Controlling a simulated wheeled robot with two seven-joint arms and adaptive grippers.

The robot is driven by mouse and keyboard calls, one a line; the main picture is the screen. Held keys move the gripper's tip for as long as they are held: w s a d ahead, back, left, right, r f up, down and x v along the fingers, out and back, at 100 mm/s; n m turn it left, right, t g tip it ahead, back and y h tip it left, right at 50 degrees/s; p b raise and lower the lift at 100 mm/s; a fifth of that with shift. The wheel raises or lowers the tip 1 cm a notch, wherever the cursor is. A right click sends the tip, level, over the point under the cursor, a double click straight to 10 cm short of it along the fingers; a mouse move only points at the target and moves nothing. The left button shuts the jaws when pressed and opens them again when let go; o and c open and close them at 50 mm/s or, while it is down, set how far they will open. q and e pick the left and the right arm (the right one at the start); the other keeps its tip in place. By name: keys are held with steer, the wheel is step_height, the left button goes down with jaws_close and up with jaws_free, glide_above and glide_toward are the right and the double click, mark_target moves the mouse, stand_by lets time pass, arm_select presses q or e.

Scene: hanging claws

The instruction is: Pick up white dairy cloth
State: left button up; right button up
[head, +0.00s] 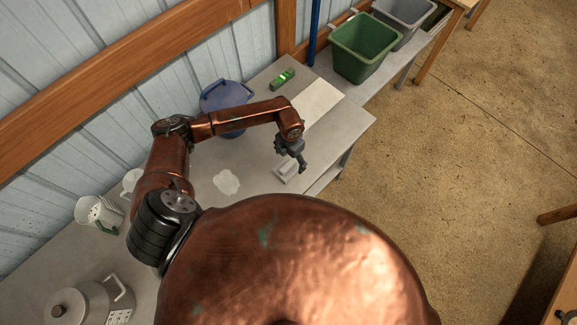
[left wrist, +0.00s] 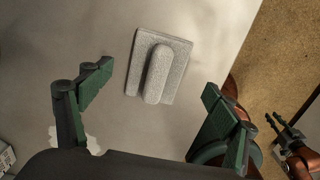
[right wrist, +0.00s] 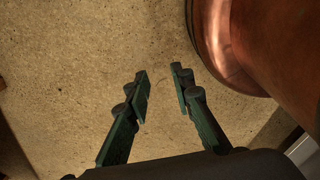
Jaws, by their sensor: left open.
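In the left wrist view the pad (left wrist: 160,72) lies between and beyond the finger tips. My left gripper (head: 303,164) is open and empty, above and beside the pad, apart from it. It also shows in the left wrist view (left wrist: 158,80). My right gripper (right wrist: 161,76) has its fingers apart with nothing between them, over the brown floor. The head view hides it behind my copper body.
A flat white patch (head: 227,182) lies on the bench (head: 352,121) left of the pad. A blue lidded container (head: 225,95), a green item (head: 282,79) and a pale sheet (head: 317,101) are behind. A green bin (head: 364,47) stands beyond; a metal pot (head: 91,302) is near left.

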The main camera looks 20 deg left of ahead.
mark_target(288, 165)
arm_select(q)
steer(key=f, duration=0.2)
steer(key=s+f, duration=0.1)
steer(key=shift+a+f+p, duration=0.2)
steer(key=shift+f+p, duration=0.1)
steer(key=shift+f, duration=0.6)
arm_select(e)
steer(key=shift+w+r, duration=0.25)
steer(key=shift+w, duration=0.3)
steer(key=shift+w+r, duration=0.2)
steer(key=shift+w, duration=0.3)
arm_select(q)
steer(key=shift+c, duration=0.5)
steer(key=c, duration=1.2)
arm_select(e)
steer(key=shift+s, duration=0.4)
